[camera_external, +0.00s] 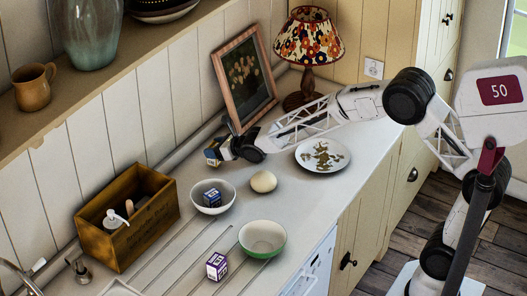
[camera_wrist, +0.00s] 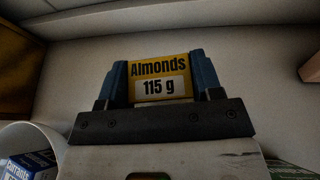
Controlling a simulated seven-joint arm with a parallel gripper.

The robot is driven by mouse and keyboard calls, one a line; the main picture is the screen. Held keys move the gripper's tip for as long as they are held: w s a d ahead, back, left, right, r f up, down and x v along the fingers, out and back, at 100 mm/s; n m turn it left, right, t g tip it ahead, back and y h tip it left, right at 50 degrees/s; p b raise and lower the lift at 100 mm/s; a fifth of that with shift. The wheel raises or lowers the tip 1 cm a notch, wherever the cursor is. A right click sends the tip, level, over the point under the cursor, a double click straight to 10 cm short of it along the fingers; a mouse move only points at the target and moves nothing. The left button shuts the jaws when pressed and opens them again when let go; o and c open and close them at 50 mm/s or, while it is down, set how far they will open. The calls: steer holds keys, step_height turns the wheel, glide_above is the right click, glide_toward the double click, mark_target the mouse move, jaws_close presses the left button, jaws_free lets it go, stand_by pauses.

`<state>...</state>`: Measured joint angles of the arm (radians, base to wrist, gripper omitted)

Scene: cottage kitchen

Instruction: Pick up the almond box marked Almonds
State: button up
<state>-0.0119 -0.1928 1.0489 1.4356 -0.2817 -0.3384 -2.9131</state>
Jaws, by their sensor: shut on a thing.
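In the external view the box (camera_external: 212,155) shows small at the end of my gripper (camera_external: 222,149), near the back wall and behind the white bowl. My gripper partly covers the box there. I cannot tell whether the box touches the counter.
A white bowl (camera_external: 201,206) holds a blue box (camera_external: 212,197). An egg-like object (camera_external: 263,181), a patterned plate (camera_external: 341,163), a green bowl (camera_external: 277,250), a purple box (camera_external: 217,265) and a wooden crate (camera_external: 152,228) stand around. A framed picture (camera_external: 266,78) and lamp (camera_external: 309,45) are behind.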

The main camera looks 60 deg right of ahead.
mark_target(215, 146)
step_height(215, 146, up, 8)
steer(key=shift+f, duration=0.1)
